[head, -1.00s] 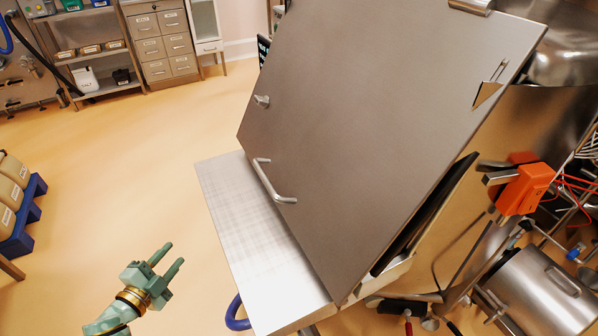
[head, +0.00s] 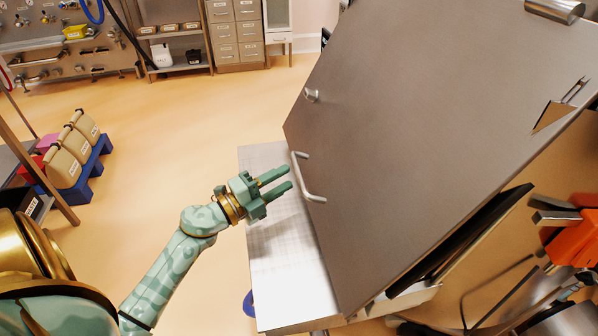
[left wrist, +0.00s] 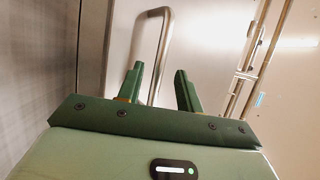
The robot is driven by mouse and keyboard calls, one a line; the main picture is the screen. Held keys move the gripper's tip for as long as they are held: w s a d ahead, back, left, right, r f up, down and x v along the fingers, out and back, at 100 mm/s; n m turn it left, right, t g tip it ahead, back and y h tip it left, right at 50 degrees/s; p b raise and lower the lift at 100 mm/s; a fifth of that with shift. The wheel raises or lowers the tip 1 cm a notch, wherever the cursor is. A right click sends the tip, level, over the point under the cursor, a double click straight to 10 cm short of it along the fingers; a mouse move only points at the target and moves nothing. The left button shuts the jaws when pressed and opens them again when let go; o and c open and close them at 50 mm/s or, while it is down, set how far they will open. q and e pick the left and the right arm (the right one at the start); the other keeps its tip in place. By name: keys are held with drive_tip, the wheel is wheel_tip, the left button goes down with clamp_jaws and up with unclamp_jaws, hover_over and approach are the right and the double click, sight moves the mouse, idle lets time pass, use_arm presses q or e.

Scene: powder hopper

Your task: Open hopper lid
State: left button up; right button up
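The hopper lid (head: 420,130) is a large flat grey metal panel, tilted, filling the right of the head view. Its bar handle (head: 308,180) is near the lid's left edge. My left gripper (head: 283,179) is open, with its two green fingers pointing at the handle from the left. In the left wrist view the handle (left wrist: 160,50) rises just beyond and between the open fingertips (left wrist: 158,72). No grip on it shows; whether a finger touches it I cannot tell. My right gripper is not in view.
A metal ledge (head: 265,160) lies below the lid. A knob (head: 311,95) sits on the lid above the handle. An orange device (head: 575,245) is at the right. Canisters on a blue pallet (head: 85,170) stand at the left. The floor between is clear.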

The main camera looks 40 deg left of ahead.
sight(297, 169)
use_arm(q)
drive_tip(key=x, duration=0.5)
drive_tip(key=shift+w, duration=0.1)
clamp_jaws()
